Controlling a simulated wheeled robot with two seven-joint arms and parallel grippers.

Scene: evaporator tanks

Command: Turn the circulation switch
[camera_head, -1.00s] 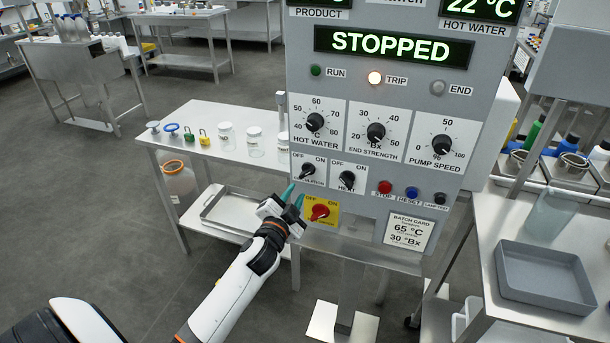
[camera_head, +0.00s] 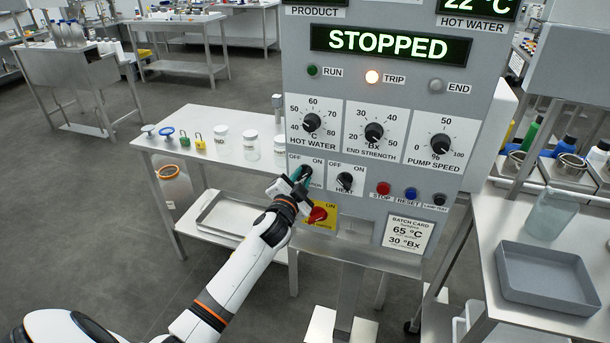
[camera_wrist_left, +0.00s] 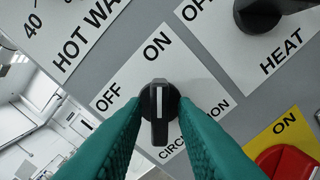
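The circulation switch (camera_wrist_left: 159,108) is a black knob with a white line, on a white label marked OFF and ON. In the left wrist view its line points up the picture, toward the word ON. My left gripper (camera_head: 300,178) is at the switch in the head view. In the left wrist view its two teal fingers (camera_wrist_left: 161,105) stand on either side of the knob, with a narrow gap beside the raised handle. Whether a fingertip touches the knob's base is hard to tell. The gripper partly hides the switch in the head view. My right gripper is not in view.
The heat switch (camera_head: 345,181) is close on the right. The red knob on a yellow plate (camera_head: 327,226) is just below my gripper. The display (camera_head: 390,44) reads STOPPED and the TRIP lamp (camera_head: 372,77) is lit. A steel table (camera_head: 185,143) stands left of the panel.

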